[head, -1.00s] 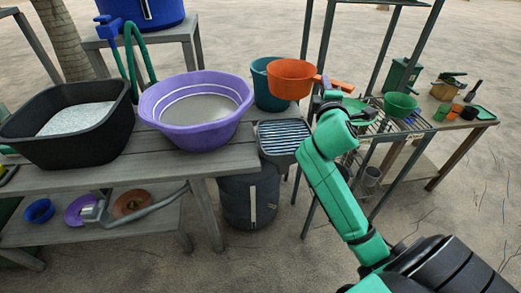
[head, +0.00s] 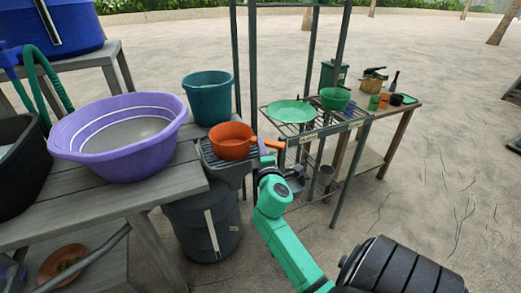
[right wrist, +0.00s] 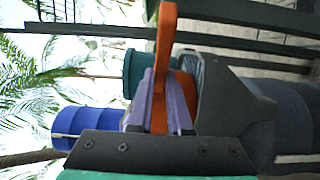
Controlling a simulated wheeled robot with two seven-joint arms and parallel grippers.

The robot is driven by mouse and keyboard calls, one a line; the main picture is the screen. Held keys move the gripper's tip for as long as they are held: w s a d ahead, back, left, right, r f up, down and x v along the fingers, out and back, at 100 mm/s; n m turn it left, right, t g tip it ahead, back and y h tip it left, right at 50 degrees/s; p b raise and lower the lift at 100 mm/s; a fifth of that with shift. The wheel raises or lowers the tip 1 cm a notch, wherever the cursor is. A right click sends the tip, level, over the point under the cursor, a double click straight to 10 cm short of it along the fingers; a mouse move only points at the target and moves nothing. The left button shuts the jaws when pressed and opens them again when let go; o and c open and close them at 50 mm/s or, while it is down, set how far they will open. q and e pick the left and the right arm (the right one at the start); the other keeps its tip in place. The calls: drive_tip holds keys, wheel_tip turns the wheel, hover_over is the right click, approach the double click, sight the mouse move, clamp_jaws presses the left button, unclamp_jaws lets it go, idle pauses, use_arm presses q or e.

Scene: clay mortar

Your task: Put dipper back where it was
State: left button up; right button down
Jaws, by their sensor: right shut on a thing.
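The orange dipper (head: 232,142) is level over the grey ribbed tray (head: 209,158) at the end of the wooden bench. I cannot tell whether its bottom touches the tray. My right gripper (head: 266,146) is shut on the dipper's handle, which points right, away from the tray. In the right wrist view the orange handle (right wrist: 164,50) stands between the purple fingers, and most of the bowl is hidden behind them. My left gripper is not in view.
A teal bucket (head: 208,98) stands just behind the dipper. A large purple basin (head: 120,150) is on the bench (head: 160,200) to the left. A dark bin (head: 203,225) stands below the tray. A wire rack (head: 300,125) with green bowls is to the right.

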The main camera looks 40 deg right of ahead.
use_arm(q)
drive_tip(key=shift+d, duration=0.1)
use_arm(e)
drive_tip(key=c, duration=0.8)
unclamp_jaws()
drive_tip(key=shift+c, duration=0.2)
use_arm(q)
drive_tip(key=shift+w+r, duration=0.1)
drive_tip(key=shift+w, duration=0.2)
